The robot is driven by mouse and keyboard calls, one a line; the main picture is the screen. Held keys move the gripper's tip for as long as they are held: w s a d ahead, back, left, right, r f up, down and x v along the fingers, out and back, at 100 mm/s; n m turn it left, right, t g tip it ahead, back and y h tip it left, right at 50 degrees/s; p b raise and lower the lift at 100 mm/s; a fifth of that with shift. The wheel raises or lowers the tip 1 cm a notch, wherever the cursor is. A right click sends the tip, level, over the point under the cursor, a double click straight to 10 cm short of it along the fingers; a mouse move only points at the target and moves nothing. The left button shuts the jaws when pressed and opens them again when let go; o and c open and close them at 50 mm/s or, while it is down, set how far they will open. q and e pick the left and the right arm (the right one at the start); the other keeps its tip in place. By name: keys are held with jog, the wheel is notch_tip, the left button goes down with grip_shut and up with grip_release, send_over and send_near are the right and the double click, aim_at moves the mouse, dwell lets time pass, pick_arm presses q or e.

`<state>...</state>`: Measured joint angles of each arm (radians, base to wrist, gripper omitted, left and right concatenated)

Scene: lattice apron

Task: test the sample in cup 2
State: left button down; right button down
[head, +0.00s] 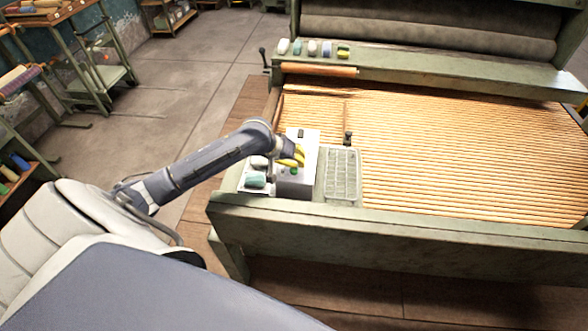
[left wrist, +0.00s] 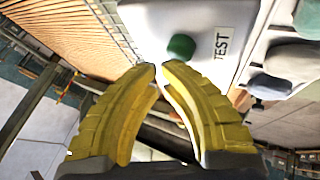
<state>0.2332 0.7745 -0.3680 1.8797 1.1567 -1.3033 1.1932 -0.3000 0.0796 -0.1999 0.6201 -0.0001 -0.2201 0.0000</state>
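A pale box (head: 293,189) with a green button (head: 294,171) stands on the frame's left corner. In the left wrist view the green button (left wrist: 180,47) sits beside a TEST label (left wrist: 222,43). My left gripper (head: 298,155), with yellow fingers, is over the box close to the button. Its fingertips (left wrist: 159,70) nearly meet and nothing shows between them. Left of the box are a teal rounded item (head: 255,181) and a whitish one (head: 258,162); a grey rounded item (left wrist: 292,62) shows in the wrist view. No cup number is readable. My right gripper is not in view.
A grey grid tray (head: 341,175) lies right of the box. The wooden lattice (head: 450,150) fills the machine's bed. Several small coloured items line the back rail, including a white one (head: 283,46). A wooden roller (head: 318,70) lies below them. Shelves stand at far left.

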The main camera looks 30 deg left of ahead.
pick_arm(q)
jog(key=shift+f, duration=0.55)
dwell(0.9)
jog(key=shift+r, duration=0.95)
jog(key=shift+r, duration=2.5)
